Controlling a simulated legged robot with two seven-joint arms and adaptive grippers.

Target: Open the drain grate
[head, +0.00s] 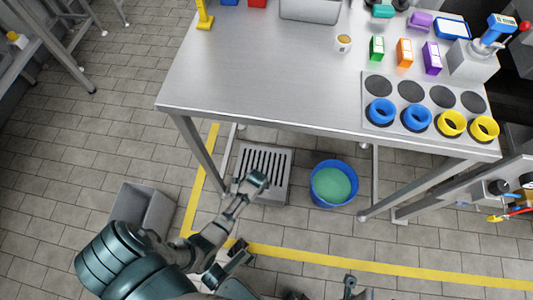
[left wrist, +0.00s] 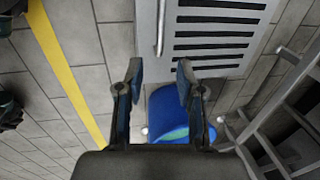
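The drain grate (head: 248,160) is a light grey square plate with dark parallel slots, set in the floor under the table. My left arm covers part of its near edge in the head view. In the left wrist view the grate (left wrist: 230,52) fills the upper middle, with a thin metal bar handle (left wrist: 160,28) along its left edge. My left gripper (left wrist: 155,78) is open and empty. Its fingertips show near the grate's lower left corner, apart from the handle.
A blue bucket (head: 333,184) with green contents stands right of the grate; it shows between my fingers in the wrist view (left wrist: 170,112). The metal table (head: 260,85) overhangs the grate's far side. A grey bin (head: 150,207) stands at left. Yellow floor lines (head: 400,268) run nearby.

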